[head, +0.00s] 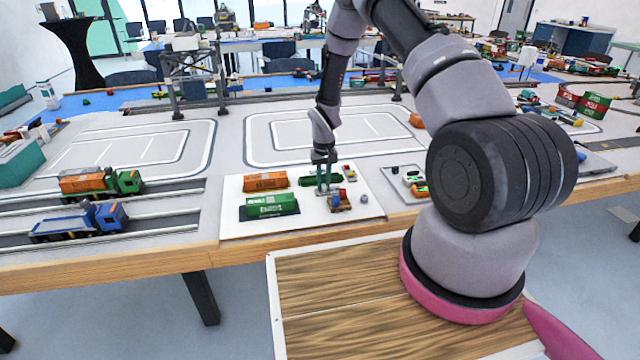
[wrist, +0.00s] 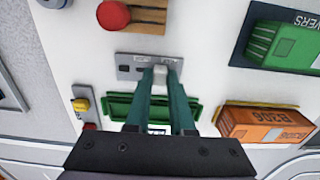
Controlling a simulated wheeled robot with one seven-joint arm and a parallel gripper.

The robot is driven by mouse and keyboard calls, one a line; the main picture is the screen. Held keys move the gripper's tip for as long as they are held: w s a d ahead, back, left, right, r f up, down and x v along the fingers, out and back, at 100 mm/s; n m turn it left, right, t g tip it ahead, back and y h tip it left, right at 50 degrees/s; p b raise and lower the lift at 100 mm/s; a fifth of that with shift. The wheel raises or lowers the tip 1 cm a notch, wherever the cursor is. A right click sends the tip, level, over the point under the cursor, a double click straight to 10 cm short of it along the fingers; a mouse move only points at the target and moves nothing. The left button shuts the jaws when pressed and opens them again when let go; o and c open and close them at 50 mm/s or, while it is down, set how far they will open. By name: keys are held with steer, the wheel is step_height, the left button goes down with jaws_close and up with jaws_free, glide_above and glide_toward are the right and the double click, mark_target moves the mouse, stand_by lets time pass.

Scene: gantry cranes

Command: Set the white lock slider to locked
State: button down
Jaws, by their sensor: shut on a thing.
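The white lock slider (wrist: 160,70) sits on a small grey plate (wrist: 126,70) with printed marks too small to read surely. It stands toward the right end of the plate in the wrist view, between my fingertips. My gripper (wrist: 160,76) has two teal fingers, closed on the slider from both sides. The fingers hide part of the slider and its slot. In the head view my gripper (head: 323,190) points down at the white board (head: 235,226); the slider cannot be made out there.
A red round knob (wrist: 114,15) on a wooden block is close by. A green tray (wrist: 118,107) lies under my fingers, with a yellow switch (wrist: 81,105) beside it. Orange (head: 265,181) and green (head: 271,205) containers stand left on the board. Toy trucks (head: 82,222) are further left.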

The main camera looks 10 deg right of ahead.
mark_target(333, 190)
steer(key=shift+d, duration=1.5)
steer(key=c, duration=0.8)
jaws_free()
steer(key=shift+d, duration=0.1)
steer(key=shift+o, duration=0.2)
step_height(333, 190, up, 11)
steer(key=shift+f, duration=0.1)
